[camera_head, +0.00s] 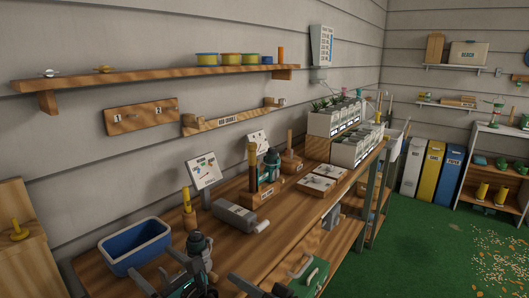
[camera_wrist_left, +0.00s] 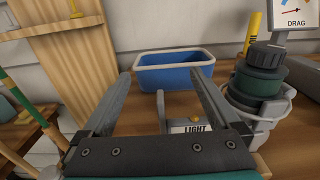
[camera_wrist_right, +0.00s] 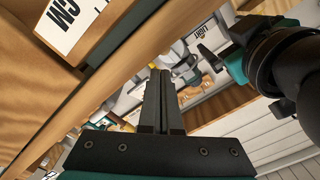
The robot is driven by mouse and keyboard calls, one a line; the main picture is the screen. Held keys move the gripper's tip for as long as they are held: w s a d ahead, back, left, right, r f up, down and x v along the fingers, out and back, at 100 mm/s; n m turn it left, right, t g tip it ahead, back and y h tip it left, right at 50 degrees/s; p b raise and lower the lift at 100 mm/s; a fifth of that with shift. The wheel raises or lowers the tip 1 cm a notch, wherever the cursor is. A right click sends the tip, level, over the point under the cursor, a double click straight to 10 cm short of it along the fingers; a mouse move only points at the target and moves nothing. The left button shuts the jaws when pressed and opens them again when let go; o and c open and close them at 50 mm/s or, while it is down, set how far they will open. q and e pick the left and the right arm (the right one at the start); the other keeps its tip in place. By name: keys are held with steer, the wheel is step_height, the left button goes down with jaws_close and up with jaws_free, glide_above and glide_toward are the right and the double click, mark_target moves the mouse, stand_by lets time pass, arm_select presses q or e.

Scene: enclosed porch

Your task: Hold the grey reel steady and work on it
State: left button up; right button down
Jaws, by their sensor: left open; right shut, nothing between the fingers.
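A reel with a grey frame, dark green spool and dark cap (camera_head: 198,244) stands upright on the workbench near its front left. It also shows at the right of the left wrist view (camera_wrist_left: 262,85). My left gripper (camera_head: 163,274) is open and empty, left of the reel. In the left wrist view its fingers (camera_wrist_left: 157,78) point toward the blue bin, with the reel beyond the right finger and apart from it. My right gripper (camera_head: 240,284) is shut and empty, right of the reel at the bench's front. It shows shut in the right wrist view too (camera_wrist_right: 161,80).
A blue bin (camera_head: 135,245) stands behind my left gripper. A grey box with a knob (camera_head: 239,216) sits behind the reel. Another green reel (camera_head: 269,166) stands on a wooden block. A green case (camera_head: 308,277) sits lower right.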

arm_select(q)
steer(key=shift+d, duration=0.1)
arm_select(e)
steer(key=shift+r, duration=0.1)
arm_select(q)
steer(key=shift+s+d+r+p, duration=0.25)
steer(key=shift+s+d+p, duration=0.2)
steer(key=shift+p, duration=0.3)
arm_select(e)
steer(key=shift+r, duration=0.65)
arm_select(q)
steer(key=shift+r+p+v, duration=0.15)
steer(key=shift+p+v, duration=0.4)
steer(key=shift+v, duration=0.1)
steer(key=shift+r+p+v, duration=0.15)
steer(key=shift+p+v, duration=0.35)
steer(key=shift+v, duration=0.15)
arm_select(e)
steer(key=shift+r, duration=1.05)
arm_select(q)
steer(key=shift+o, duration=0.3)
